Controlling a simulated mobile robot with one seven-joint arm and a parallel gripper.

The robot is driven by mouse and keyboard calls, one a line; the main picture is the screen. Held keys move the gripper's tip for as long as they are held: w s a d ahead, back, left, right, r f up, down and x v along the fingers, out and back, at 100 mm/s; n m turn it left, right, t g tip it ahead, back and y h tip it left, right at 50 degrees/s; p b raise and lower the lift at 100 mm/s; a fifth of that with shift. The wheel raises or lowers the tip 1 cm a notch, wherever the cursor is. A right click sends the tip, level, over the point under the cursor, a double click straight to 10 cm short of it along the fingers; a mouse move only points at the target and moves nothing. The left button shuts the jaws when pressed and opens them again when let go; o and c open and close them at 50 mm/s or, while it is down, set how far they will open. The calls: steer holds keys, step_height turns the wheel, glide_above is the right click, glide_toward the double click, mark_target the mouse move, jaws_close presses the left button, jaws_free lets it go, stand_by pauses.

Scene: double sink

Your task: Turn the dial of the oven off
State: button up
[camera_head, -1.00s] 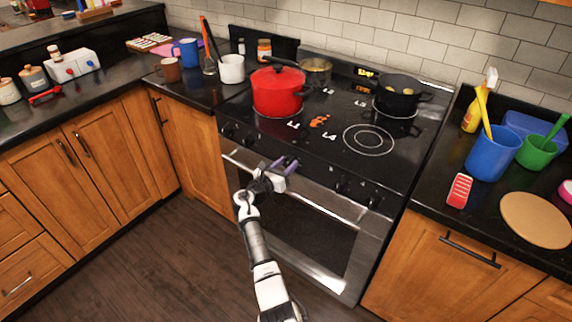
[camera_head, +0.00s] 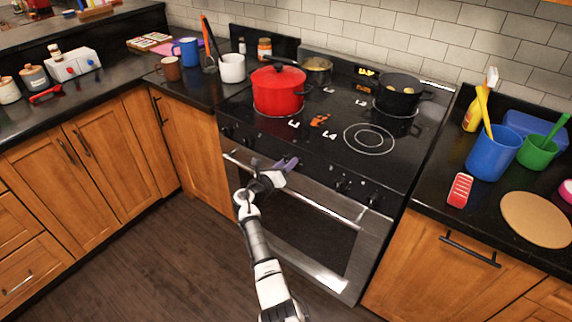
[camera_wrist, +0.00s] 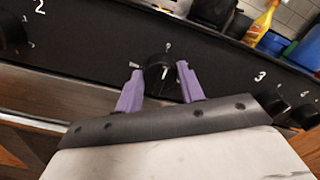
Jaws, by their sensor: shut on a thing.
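The oven (camera_head: 300,240) is part of a black and steel range in the middle of the head view. In the wrist view a round black dial (camera_wrist: 160,76) with a white mark sits on the black front panel, between my two purple fingertips. My gripper (camera_wrist: 160,85) is shut on this dial, one finger on each side. In the head view my gripper (camera_head: 287,164) is at the middle of the range's front panel and hides the dial. The white label beside the dial is too small to read.
Other dials (camera_wrist: 275,103) sit to the right and one (camera_wrist: 10,32) to the left. A red pot (camera_head: 278,92) and a black pot (camera_head: 398,97) stand on the cooktop. The oven handle (camera_head: 320,203) runs below the panel. The floor in front is clear.

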steer(key=o, duration=1)
steer(key=shift+c, duration=0.2)
steer(key=b+v, duration=0.2)
steer(key=v, duration=1.2)
steer(key=shift+b, duration=0.3)
